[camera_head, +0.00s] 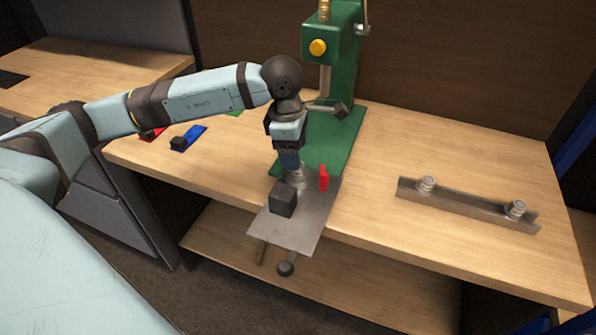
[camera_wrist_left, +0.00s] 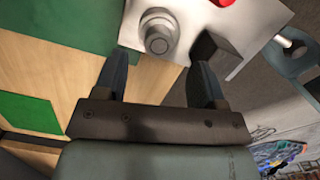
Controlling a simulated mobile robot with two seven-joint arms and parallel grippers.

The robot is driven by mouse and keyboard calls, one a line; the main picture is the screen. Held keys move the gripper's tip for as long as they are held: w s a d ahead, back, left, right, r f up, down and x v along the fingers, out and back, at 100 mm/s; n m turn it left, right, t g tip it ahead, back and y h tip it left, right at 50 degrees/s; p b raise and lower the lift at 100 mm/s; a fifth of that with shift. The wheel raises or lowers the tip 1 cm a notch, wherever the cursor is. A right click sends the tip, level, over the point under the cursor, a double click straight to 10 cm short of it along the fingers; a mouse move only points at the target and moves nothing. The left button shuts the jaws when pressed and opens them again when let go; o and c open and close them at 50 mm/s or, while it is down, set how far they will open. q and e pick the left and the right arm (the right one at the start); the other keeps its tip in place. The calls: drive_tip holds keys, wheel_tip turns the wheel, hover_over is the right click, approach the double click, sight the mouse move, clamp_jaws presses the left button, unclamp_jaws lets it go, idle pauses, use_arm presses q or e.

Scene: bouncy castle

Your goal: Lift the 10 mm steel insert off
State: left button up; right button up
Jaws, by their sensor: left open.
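A round steel piece (camera_head: 297,178) stands on the grey metal plate (camera_head: 290,234) in front of the green press. It also shows in the left wrist view (camera_wrist_left: 158,38) as a stepped cylinder with a round top. No size marking is readable on it. My left gripper (camera_head: 289,164) points down just above this piece and partly hides it. In the left wrist view the fingers of my left gripper (camera_wrist_left: 160,70) are apart with nothing between them. The steel piece lies just beyond the fingertips there. My right gripper does not show.
A dark block (camera_head: 283,201) and a red piece (camera_head: 323,177) flank the steel piece closely. The green press (camera_head: 340,110) rises behind. A metal rail (camera_head: 468,206) carries two round steel pieces at right. The right bench top is mostly clear.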

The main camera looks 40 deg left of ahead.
use_arm(q)
drive_tip(key=f, duration=0.5)
drive_tip(key=shift+w+d, duration=0.25)
drive_tip(key=shift+d, duration=0.1)
drive_tip(key=shift+r, duration=0.1)
drive_tip(key=shift+c, duration=0.4)
drive_tip(key=c, duration=0.8)
drive_tip(key=shift+r, duration=0.1)
wheel_tip(320, 180, up, 20)
drive_tip(key=shift+f+p, duration=0.1)
drive_tip(key=shift+p, duration=0.7)
